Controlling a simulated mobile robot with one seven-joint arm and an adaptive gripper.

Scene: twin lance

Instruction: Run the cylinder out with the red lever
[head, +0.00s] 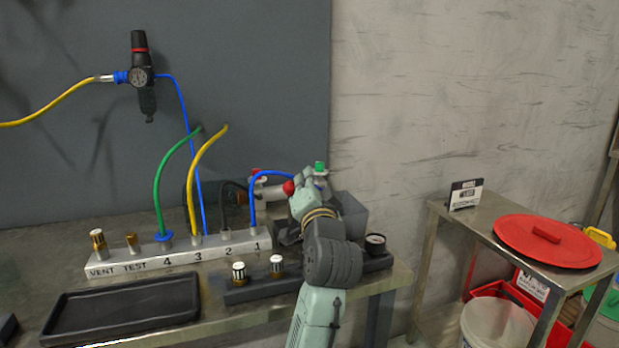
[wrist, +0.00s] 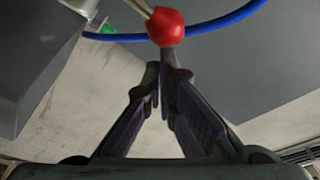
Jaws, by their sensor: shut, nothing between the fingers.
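The red lever's round knob (head: 289,187) shows at the back of the bench in the head view, beside the end of my arm. In the wrist view the red knob (wrist: 166,27) sits on a thin metal stem just at my fingertips. My gripper (wrist: 166,70) is shut and empty, its two fingers together and pointing at the knob. I cannot tell whether they touch it. In the head view my own arm hides most of the gripper and the valve. A metallic part (head: 268,192) left of the knob may be the cylinder; it is partly hidden.
A blue hose (head: 270,172) arcs from port 1 close to the lever. A green knob (head: 320,167) stands just right of it. A grey box (head: 352,213) is right of my wrist. The port manifold (head: 190,256) and black tray (head: 122,308) lie to the left.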

